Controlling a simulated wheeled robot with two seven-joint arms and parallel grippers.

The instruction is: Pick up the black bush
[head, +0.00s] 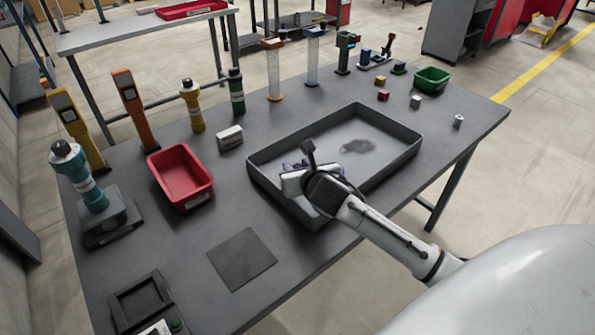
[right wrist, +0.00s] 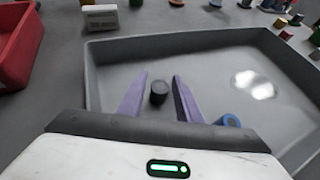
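The black bush (right wrist: 159,92) is a small dark cylinder standing on the floor of the grey tray (right wrist: 215,72) in the right wrist view. My right gripper (right wrist: 160,75) is open, with its purple fingers on either side of the bush and gaps visible on both sides. In the head view the right gripper (head: 291,166) is over the left part of the tray (head: 345,128), and its body hides the bush. My left gripper is not in view.
A blue ring (right wrist: 229,120) lies beside the right finger, partly hidden. A red bin (head: 182,178) stands left of the tray, with a white box (head: 230,138) behind. A green bin (head: 432,80) and small parts are at the back right. The tray's walls surround the gripper.

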